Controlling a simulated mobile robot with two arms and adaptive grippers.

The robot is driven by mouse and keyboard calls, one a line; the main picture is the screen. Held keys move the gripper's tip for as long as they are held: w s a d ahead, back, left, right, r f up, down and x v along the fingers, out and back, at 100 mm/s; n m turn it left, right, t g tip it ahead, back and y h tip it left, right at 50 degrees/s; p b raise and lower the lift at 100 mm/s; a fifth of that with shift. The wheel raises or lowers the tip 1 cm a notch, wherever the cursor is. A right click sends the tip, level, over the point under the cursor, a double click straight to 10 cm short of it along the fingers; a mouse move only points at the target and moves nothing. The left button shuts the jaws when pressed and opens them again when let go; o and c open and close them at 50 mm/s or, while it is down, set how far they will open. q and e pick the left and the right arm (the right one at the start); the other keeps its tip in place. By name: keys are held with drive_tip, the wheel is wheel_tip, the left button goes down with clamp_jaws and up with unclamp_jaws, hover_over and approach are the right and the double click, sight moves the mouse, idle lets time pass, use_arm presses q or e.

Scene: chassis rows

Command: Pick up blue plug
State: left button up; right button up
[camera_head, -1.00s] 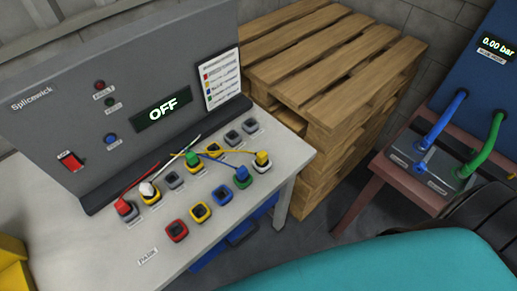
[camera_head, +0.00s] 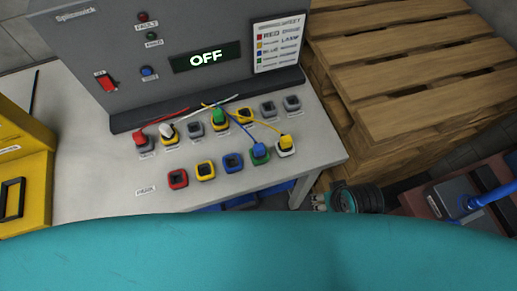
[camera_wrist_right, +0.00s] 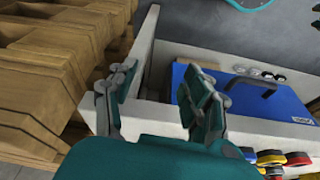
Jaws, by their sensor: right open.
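The blue plug (camera_head: 259,149) sits in a green-rimmed socket (camera_head: 259,159) in the front row on the grey table, second from the right end. A blue wire appears to run from it up toward the back row. My right gripper (camera_head: 319,201) is beyond the table's right edge, apart from the plug, and partly hidden by the teal shape in front. In the right wrist view its two fingers (camera_wrist_right: 160,88) are spread with nothing between them. The blue plug cannot be made out in that view. My left gripper is not in view.
A yellow plug (camera_head: 284,140) stands close right of the blue plug. Other plugs and loose wires crowd the back row before the panel (camera_head: 185,60), reading OFF. Wooden pallets (camera_head: 405,70) stand right of the table. A blue case (camera_wrist_right: 225,88) lies near the gripper.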

drive_tip(key=w+a+r+n+g+y, duration=0.1)
drive_tip(key=w+a+r+n+y, duration=0.2)
drive_tip(key=a+r+n, duration=0.8)
drive_tip(key=w+a+r+n+g+y, duration=0.15)
drive_tip(key=a+r, duration=0.55)
drive_tip(key=a, duration=1.1)
drive_tip(key=n+h, duration=0.7)
drive_tip(key=h, duration=0.2)
approach(258, 147)
drive_tip(key=shift+t, duration=0.25)
drive_tip(key=x, duration=0.1)
drive_tip(key=b+x, duration=0.1)
drive_tip(key=x, duration=0.2)
drive_tip(key=shift+s+d+f, duration=0.15)
drive_tip(key=shift+s+f, duration=0.2)
drive_tip(key=shift+f, duration=0.05)
drive_tip(key=shift+w+d+f+b, duration=0.2)
drive_tip(key=shift+f+b, duration=0.1)
drive_tip(key=shift+f, duration=0.15)
drive_tip(key=p+x, duration=0.1)
drive_tip(key=x, duration=0.3)
drive_tip(key=shift+h, duration=0.25)
drive_tip(key=shift+w+d+f, duration=0.15)
drive_tip(key=shift+d+f, duration=0.05)
drive_tip(key=shift+f, duration=0.3)
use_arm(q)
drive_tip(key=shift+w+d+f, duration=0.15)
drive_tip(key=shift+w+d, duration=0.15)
use_arm(e)
clamp_jaws()
